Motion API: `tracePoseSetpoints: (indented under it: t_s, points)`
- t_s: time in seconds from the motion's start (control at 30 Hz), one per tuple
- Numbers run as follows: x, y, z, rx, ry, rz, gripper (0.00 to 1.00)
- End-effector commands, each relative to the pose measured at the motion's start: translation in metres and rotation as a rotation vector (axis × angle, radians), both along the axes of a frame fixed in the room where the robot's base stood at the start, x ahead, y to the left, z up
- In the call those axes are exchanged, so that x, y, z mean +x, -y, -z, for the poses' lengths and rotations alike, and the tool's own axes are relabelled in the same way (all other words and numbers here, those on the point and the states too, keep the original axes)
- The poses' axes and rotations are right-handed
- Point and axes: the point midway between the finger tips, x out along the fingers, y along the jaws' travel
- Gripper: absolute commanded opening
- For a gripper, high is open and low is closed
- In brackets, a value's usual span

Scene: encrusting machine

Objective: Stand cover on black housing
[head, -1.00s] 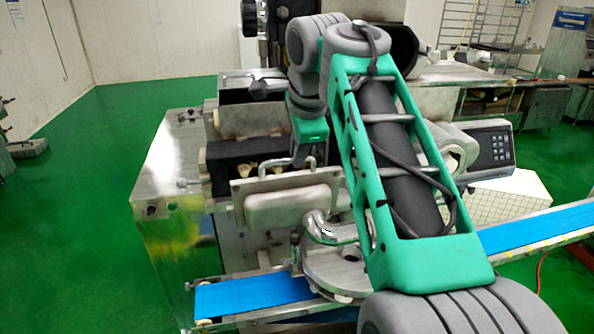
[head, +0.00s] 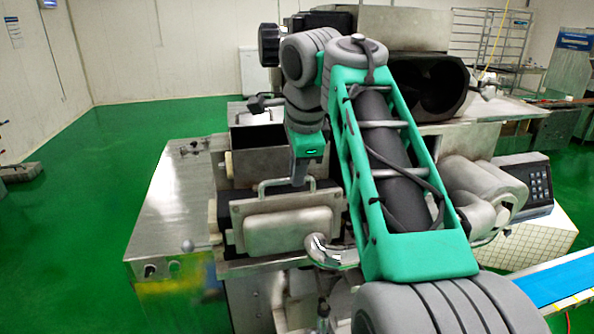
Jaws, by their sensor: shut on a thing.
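The cover (head: 288,230) is a grey metal plate with a raised, rounded box shape on its face and a looped handle (head: 270,184) on top. It stands upright at the front of the black housing (head: 230,198), hiding most of it. Whether the cover touches the housing or rests on anything below cannot be told. My gripper (head: 300,181) points down from above and is shut on the cover's handle.
A steel cabinet top (head: 165,215) lies at the left, with a round knob (head: 187,245) near it. A bent metal pipe (head: 325,250) is just below the cover. A keypad box (head: 528,185) and blue conveyor belt (head: 560,283) are at the right.

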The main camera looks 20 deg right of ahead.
Motion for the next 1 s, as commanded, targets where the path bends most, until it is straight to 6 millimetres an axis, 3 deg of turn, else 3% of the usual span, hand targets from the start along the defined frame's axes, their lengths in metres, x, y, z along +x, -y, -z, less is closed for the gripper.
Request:
tracePoseSetpoints:
  t_s: [0.27, 0.6, 1.0]
  points:
    - [0.002, -0.001, 0.000, -0.001, 0.005, -0.002, 0.00]
    - [0.023, 0.005, 0.028, 0.001, 0.002, 0.000, 0.00]
    - [0.021, 0.004, 0.026, 0.001, 0.049, -0.003, 0.00]
